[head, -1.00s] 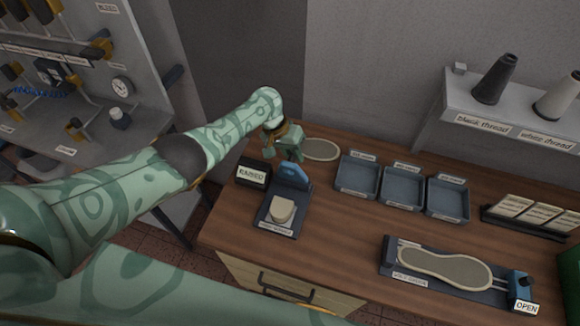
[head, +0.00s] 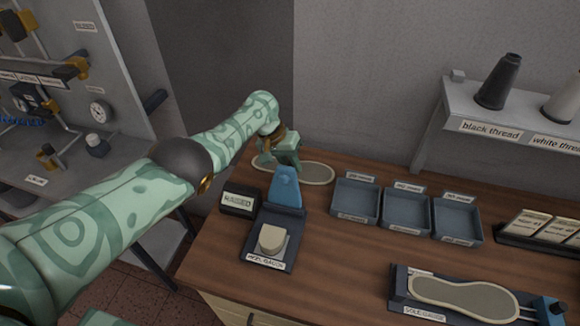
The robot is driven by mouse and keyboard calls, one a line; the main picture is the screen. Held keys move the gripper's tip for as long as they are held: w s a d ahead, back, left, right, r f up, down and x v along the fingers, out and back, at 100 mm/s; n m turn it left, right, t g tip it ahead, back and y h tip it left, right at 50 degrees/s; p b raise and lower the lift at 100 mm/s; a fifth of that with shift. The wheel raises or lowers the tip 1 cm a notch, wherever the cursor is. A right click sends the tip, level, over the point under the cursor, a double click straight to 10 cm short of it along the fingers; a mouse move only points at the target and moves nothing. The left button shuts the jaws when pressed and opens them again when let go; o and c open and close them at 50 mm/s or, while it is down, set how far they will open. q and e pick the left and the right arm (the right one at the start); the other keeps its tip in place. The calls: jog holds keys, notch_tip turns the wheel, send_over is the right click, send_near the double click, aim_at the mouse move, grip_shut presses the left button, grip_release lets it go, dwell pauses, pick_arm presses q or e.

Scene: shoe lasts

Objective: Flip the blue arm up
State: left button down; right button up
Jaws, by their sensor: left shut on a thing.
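The blue arm (head: 285,187) stands up at the back of the heel gauge (head: 252,245), a dark tray with a pale heel-shaped block (head: 272,239) at its front. A sign reading RAISED (head: 239,202) stands just left of the gauge. My left gripper (head: 286,160) is at the top end of the blue arm and shut on it. Its fingertips are small and partly hidden here. My right gripper is not in view.
A flat sole shape (head: 316,173) lies behind the gripper. Several empty blue-grey trays (head: 407,211) stand to the right. A sole gauge (head: 403,290) holding a sole (head: 465,297) lies front right. Bare wood lies between the gauges.

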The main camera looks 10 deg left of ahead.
pick_arm(q)
jog(key=shift+s+f, duration=0.1)
jog(key=shift+f, duration=0.1)
jog(key=c, duration=1.3)
grip_release()
jog(key=shift+a, duration=0.1)
jog(key=shift+r+p, duration=0.5)
jog(key=shift+r, duration=0.05)
jog(key=p+v, duration=1.1)
jog(key=v, duration=0.4)
jog(key=shift+a, duration=0.25)
